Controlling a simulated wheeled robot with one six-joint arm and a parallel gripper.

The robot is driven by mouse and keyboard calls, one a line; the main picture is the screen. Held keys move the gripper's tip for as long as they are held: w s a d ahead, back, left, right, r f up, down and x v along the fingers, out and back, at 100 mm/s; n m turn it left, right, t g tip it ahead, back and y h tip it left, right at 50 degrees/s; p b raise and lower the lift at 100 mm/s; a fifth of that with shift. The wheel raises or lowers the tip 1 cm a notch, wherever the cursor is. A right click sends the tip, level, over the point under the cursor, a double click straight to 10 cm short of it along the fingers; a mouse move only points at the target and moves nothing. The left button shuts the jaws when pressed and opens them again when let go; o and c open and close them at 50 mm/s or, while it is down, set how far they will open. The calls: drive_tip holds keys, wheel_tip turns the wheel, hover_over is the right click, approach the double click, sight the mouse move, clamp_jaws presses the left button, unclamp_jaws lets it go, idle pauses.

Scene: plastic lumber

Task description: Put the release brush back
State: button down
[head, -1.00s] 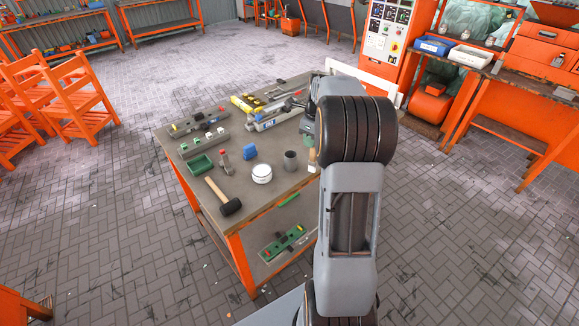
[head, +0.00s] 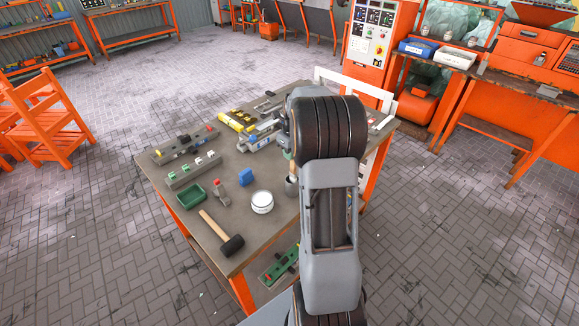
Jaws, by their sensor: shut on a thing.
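The release brush (head: 292,168) shows as a short pale, wood-coloured piece just left of my arm. My gripper (head: 290,150) is mostly hidden behind my arm's dark joint and is shut on the brush. The brush hangs at the mouth of a grey cup (head: 290,187) on the workbench (head: 225,236). I cannot tell whether its lower end is inside the cup or just above or behind it. My arm covers the cup's right side.
A white tub (head: 262,202), blue block (head: 245,177), red-topped bottle (head: 218,190), green tray (head: 191,194) and black-headed mallet (head: 222,234) stand or lie left of the cup. A yellow tool (head: 235,121) and grey clamp-like parts lie behind. The bench's front left is partly bare.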

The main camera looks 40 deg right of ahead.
sight(291, 165)
drive_tip(key=shift+f+p, duration=0.45)
drive_tip(key=shift+f, duration=2.3)
drive_tip(key=c, duration=1.1)
unclamp_jaws()
